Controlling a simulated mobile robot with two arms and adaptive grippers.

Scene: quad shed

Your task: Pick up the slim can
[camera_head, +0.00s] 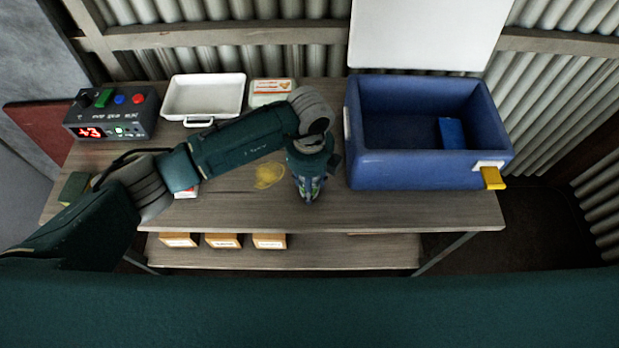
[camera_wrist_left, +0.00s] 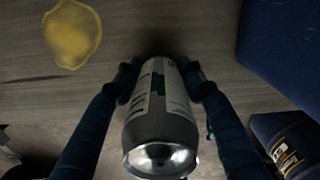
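The slim can (camera_wrist_left: 160,118) is grey with a white label and a dark green cross, and its shiny metal end faces the left wrist camera. My left gripper (camera_wrist_left: 160,78) has one finger on each side of the can, and both fingertips appear to press against it. In the head view my left gripper (camera_head: 309,184) points down over the front middle of the wooden table (camera_head: 400,208). There the gripper hides most of the can. I cannot tell whether the can still touches the table. My right gripper is in neither view.
A blue crate (camera_head: 432,168) with a blue block inside stands close right of the gripper. A yellow patch (camera_head: 268,175) lies to its left. A white tray (camera_head: 204,94), a lidded box (camera_head: 271,89) and a control box (camera_head: 112,112) stand behind. Small boxes (camera_head: 222,240) sit on the lower shelf.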

